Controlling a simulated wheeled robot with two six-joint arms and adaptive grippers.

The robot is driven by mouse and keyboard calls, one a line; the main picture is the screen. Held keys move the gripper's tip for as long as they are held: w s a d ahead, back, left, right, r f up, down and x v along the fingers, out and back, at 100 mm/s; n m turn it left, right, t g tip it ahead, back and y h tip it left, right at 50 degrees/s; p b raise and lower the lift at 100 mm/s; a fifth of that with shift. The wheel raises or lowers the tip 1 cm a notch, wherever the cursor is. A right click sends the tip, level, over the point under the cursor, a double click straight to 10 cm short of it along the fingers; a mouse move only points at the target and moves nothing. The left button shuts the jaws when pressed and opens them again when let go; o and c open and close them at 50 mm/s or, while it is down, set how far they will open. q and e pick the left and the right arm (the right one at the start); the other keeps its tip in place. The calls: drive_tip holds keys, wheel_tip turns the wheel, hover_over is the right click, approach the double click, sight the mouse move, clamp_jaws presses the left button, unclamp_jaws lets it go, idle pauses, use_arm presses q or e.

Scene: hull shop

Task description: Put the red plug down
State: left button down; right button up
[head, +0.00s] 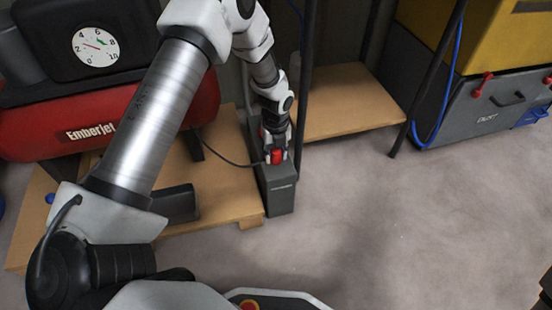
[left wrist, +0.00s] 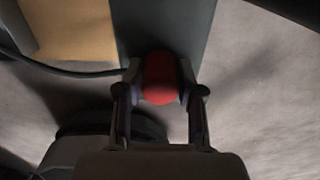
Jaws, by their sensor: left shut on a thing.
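The red plug (head: 277,156) is between the fingers of my left gripper (head: 275,150), at the top of a dark grey box (head: 281,200). In the left wrist view the red plug (left wrist: 160,78) shows as a rounded red shape with a finger of my left gripper (left wrist: 160,92) on each side, and the gripper is shut on it. The grey box (left wrist: 165,25) lies behind it there. A dark cable (head: 228,157) runs from the left towards the plug. I cannot tell whether the plug touches the box.
A red compressor (head: 130,125) with a gauge stands on a wooden board (head: 225,205) at the left. A wooden platform (head: 350,105) lies behind the box. Dark poles (head: 430,75) and a grey and yellow machine (head: 490,105) stand at the right. The floor (head: 400,220) at the right is clear.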

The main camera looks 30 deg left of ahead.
use_arm(q)
drive_tip(key=shift+r, duration=0.25)
drive_tip(key=shift+f, duration=0.3)
drive_tip(key=c, duration=0.7)
unclamp_jaws()
